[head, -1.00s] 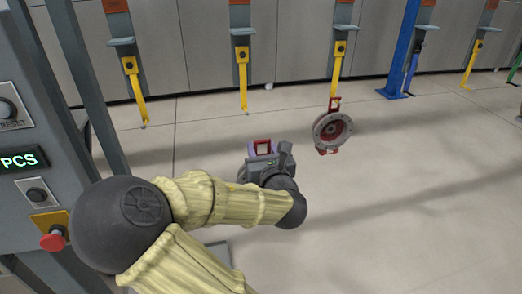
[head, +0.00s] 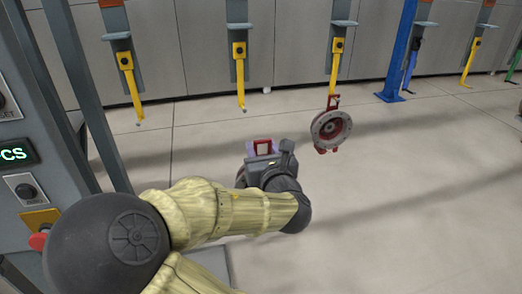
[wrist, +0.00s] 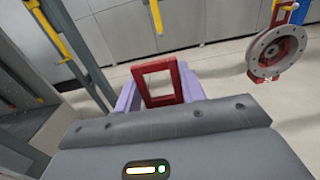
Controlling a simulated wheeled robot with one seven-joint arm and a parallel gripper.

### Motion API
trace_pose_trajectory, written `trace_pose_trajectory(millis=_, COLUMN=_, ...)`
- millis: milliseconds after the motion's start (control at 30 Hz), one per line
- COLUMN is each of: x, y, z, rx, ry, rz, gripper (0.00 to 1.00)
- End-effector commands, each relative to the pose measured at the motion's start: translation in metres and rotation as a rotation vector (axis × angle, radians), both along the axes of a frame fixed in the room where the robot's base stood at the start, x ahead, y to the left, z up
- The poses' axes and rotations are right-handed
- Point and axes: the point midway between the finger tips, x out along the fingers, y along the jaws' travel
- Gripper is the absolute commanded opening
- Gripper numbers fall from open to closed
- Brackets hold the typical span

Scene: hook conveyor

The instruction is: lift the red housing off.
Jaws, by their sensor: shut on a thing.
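My gripper (head: 263,148) is out in front of me above the floor, with its pale purple fingers showing in the wrist view (wrist: 160,88). It is shut on a red rectangular loop (head: 263,146), which stands between the fingers in the wrist view (wrist: 158,84).
Empty yellow hooks (head: 239,75) and (head: 128,80) hang behind and to the left. A blue post (head: 400,50) stands at the back right. A grey control post (head: 25,150) with a lit panel is close at the left. The floor at the right is clear.

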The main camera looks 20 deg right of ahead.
Motion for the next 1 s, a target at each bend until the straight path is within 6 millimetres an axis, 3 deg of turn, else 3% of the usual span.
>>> trace_pose_trajectory(millis=667, x=-0.006, y=0.0, z=0.001, rx=0.001, ry=-0.008, rz=0.001, gripper=0.0)
trace_pose_trajectory(millis=1000, x=-0.022, y=0.001, z=-0.001, rx=0.0, ry=-0.008, rz=0.005, gripper=0.0)
